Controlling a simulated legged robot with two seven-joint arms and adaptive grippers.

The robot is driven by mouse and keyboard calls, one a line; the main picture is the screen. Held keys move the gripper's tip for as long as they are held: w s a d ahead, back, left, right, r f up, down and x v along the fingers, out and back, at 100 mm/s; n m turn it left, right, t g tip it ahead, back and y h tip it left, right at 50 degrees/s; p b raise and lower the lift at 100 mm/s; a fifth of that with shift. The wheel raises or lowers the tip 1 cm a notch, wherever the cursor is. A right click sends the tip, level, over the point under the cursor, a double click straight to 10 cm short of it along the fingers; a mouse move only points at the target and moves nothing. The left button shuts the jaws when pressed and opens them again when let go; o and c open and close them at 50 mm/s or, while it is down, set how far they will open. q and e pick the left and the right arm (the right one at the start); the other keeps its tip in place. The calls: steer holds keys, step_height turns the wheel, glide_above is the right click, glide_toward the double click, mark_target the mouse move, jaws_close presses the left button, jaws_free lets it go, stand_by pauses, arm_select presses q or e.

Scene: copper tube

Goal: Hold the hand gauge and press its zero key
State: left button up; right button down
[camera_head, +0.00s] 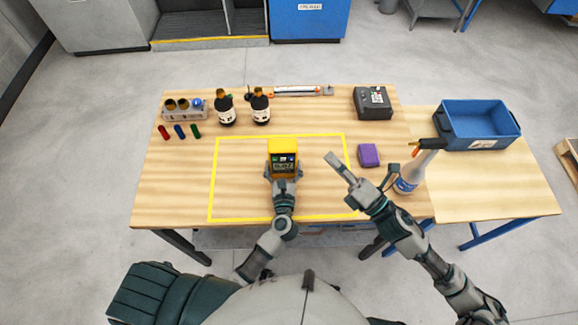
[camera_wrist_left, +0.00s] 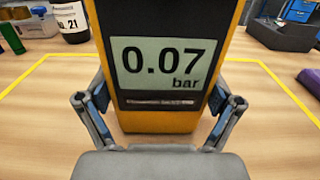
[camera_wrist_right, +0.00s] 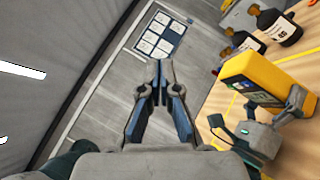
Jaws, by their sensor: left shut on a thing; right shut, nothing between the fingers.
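The yellow hand gauge (camera_head: 283,146) is upright in my left gripper (camera_head: 283,175), over the taped area of the table. In the left wrist view its screen (camera_wrist_left: 160,68) reads 0.07 bar, and the two fingers grip its sides. The upper part of the gauge is cut off in that view, and I cannot make out a zero key there. My right gripper (camera_head: 335,160) is shut and empty, to the right of the gauge and apart from it. In the right wrist view its fingertips (camera_wrist_right: 160,75) are together, with the gauge (camera_wrist_right: 262,78) to their right.
A purple block (camera_head: 369,155) and a spray bottle (camera_head: 409,178) stand right of the yellow tape. Two dark bottles (camera_head: 225,108) stand behind the taped area, left of a grey box (camera_head: 373,101). A blue crate (camera_head: 477,125) is at the far right. The taped area is otherwise clear.

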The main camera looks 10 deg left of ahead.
mark_target(283, 159)
arm_select(q)
steer(key=shift+f, duration=0.25)
arm_select(e)
step_height(283, 159, down, 14)
steer(key=s+a+m+g+h, duration=0.1)
steer(key=a+m+g+h, duration=0.1)
steer(key=m, duration=0.3)
steer(key=shift+a+h, duration=0.4)
steer(key=shift+h, duration=0.2)
steer(key=shift+s, duration=0.1)
steer(key=x, duration=0.9)
steer(key=shift+a, duration=0.35)
steer(key=shift+w+a, duration=0.15)
steer(key=shift+w, duration=0.1)
